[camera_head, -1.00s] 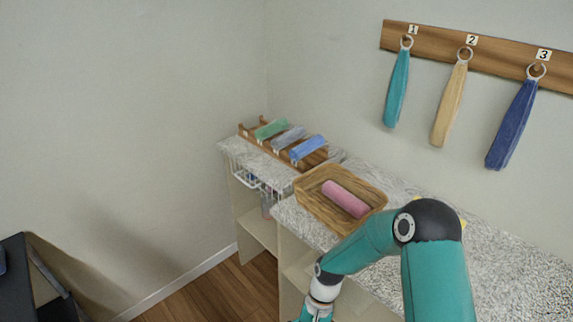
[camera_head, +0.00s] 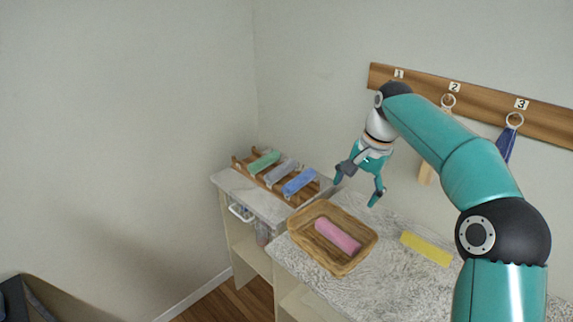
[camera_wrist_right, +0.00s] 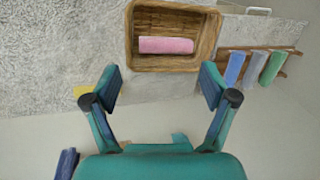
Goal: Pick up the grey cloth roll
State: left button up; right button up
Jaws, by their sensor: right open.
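The grey cloth roll (camera_head: 282,171) lies in the wooden rack (camera_head: 265,185) at the back left, between the green roll (camera_head: 264,161) and the blue roll (camera_head: 299,181). In the right wrist view the grey roll (camera_wrist_right: 253,68) shows at the right, also between the blue and green rolls. My right gripper (camera_head: 357,188) is open and empty. It is above the counter, to the right of the rack and behind the basket. Its two fingers (camera_wrist_right: 158,92) are spread apart in the wrist view. My left gripper is not in view.
A wall board (camera_head: 425,85) carries numbered hooks with hanging towels, partly hidden by my arm.

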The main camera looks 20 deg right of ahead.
aim_at(271, 178)
jog(key=i, duration=1.4)
jog(key=u, duration=0.05)
